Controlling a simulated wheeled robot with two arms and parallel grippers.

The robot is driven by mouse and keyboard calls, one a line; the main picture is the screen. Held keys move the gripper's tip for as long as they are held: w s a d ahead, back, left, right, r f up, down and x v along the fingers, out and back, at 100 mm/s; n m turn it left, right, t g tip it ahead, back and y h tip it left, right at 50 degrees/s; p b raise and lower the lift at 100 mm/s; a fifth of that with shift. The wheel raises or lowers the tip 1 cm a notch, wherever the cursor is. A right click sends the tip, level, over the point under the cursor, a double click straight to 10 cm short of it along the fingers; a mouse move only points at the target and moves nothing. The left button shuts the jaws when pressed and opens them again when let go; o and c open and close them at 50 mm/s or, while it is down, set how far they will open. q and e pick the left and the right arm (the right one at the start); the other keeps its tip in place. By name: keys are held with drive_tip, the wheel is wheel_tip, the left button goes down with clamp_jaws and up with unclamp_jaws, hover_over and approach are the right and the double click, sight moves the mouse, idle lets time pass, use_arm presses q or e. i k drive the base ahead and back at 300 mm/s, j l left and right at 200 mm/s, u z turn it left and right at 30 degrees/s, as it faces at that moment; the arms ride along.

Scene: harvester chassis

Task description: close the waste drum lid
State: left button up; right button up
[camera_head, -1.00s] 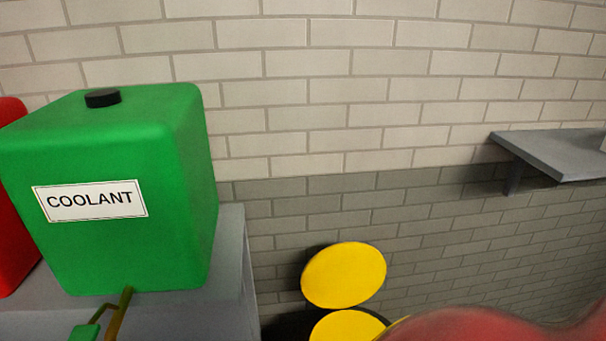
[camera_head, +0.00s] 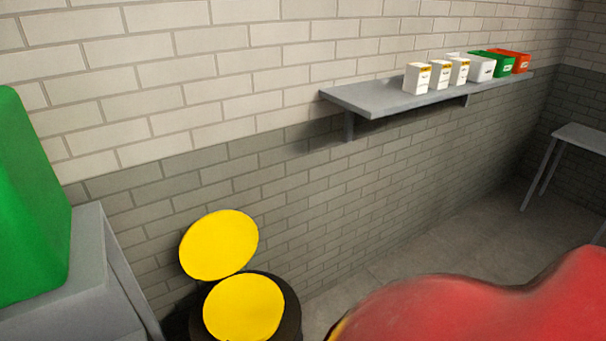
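The waste drum (camera_head: 291,305) stands on the floor by the brick wall, at the lower middle left of the head view. It is dark, with a round yellow disc (camera_head: 243,307) at its top. A second yellow disc, the lid (camera_head: 219,245), stands tilted up behind it toward the wall, so the lid is open. The drum's lower part is cut off by the picture's bottom edge. Neither of my grippers is in view.
A large red rounded body (camera_head: 480,312) fills the lower right. A green container (camera_head: 30,205) stands on a grey bench (camera_head: 88,255) at left. A wall shelf (camera_head: 385,97) holds white boxes and coloured bins. A grey table (camera_head: 585,138) is at far right. Floor is clear beyond the drum.

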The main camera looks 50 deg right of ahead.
sight(220, 244)
drive_tip(key=z, duration=1.1)
